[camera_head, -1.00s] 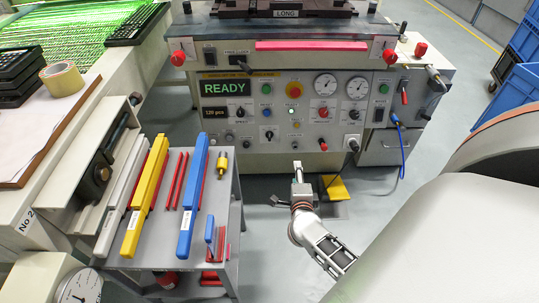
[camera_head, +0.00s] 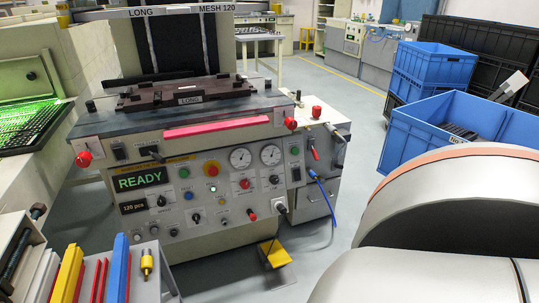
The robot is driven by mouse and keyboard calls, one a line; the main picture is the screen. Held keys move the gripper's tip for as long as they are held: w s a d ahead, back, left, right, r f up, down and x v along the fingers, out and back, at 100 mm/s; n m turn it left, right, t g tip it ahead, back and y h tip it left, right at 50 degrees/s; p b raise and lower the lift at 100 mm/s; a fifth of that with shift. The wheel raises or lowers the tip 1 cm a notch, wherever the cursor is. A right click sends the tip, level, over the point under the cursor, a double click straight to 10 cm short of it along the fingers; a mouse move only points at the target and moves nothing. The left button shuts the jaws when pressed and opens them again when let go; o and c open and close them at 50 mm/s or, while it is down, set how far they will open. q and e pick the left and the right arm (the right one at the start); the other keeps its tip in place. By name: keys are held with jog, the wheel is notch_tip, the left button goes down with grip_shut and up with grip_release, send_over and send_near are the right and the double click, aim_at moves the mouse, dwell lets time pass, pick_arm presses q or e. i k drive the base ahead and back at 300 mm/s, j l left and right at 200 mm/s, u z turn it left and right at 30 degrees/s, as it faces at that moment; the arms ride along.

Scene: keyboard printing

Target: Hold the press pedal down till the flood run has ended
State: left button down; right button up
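The yellow press pedal (camera_head: 276,254) is on the floor at the foot of the printing machine (camera_head: 222,205), below the right part of its control panel. A dark upright part stands at the pedal, and nothing of mine is seen touching it. Its exact travel is too small to tell. The panel display (camera_head: 140,179) reads READY in green, and a smaller display (camera_head: 133,208) reads 120 pcs. Neither of my grippers is in view.
Blue crates (camera_head: 455,135) stand at the right. A blue cable (camera_head: 329,213) hangs from the side cabinet (camera_head: 313,195). At the lower left a rack holds a yellow bar (camera_head: 68,274) and a blue bar (camera_head: 117,270). Grey floor (camera_head: 330,255) is open right of the pedal.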

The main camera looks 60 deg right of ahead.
aim_at(277, 257)
jog(key=z, duration=1.4)
jog(key=i+z, duration=0.35)
jog(key=i, duration=0.2)
